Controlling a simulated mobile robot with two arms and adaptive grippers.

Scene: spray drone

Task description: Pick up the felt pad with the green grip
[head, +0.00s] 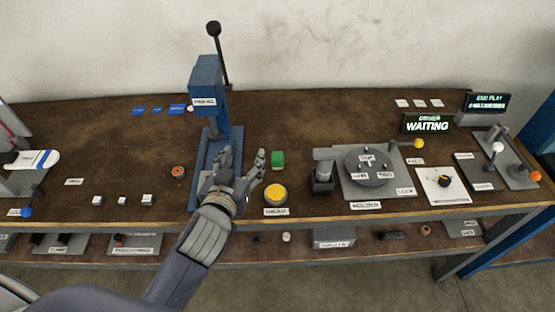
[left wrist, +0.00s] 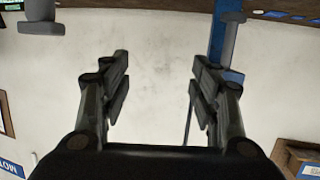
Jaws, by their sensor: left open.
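The green grip (head: 278,159) shows in the head view as a small upright green block on the brown bench top (head: 330,125), right of the blue press. The felt under it is too small to tell. My left gripper (head: 245,161) is open, just left of the green grip and apart from it in the picture. In the left wrist view the two fingers (left wrist: 160,66) stand wide apart with nothing between them, and the pad does not show there. My right gripper is in neither view.
The blue press (head: 207,95) with a tall lever stands behind my left gripper. A yellow button (head: 275,194) is in front of the green grip. A dark cylinder (head: 322,176) and a round dial fixture (head: 369,166) stand to the right. Bench behind the grip is clear.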

